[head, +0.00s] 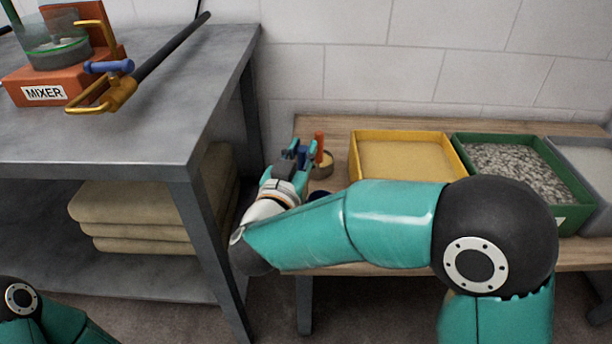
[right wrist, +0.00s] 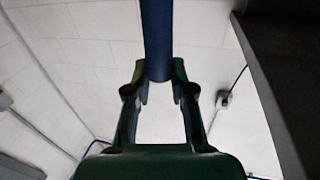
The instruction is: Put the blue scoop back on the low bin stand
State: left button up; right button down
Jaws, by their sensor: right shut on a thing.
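The low bin stand (head: 338,148) is a wooden-topped bench on the right in the head view. My right gripper (head: 306,152) is over its left end. In the right wrist view my right gripper (right wrist: 161,95) is shut on the blue scoop (right wrist: 157,40), whose long blue shaft runs up between the fingers. In the head view the scoop is mostly hidden by my gripper and arm, with only small blue patches showing. I cannot tell whether it touches the stand. My left gripper is out of view; only part of my left arm shows at bottom left.
A yellow bin (head: 355,160), a green bin of gravel (head: 572,180) and a grey bin (head: 598,150) stand in a row on the stand. An upright orange thing (head: 319,142) is beside my right gripper. A taller metal table (head: 190,130) with an orange mixer (head: 22,90) stands left.

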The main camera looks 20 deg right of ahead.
notch_tip(320, 180, down, 5)
jog(key=shift+f+b, duration=0.15)
jog(key=shift+b, duration=0.75)
jog(key=c, duration=1)
grip_release()
jog(key=shift+f, duration=0.1)
jog(key=p+v, duration=0.1)
jog(key=v, duration=1.1)
jog(key=shift+p, duration=0.4)
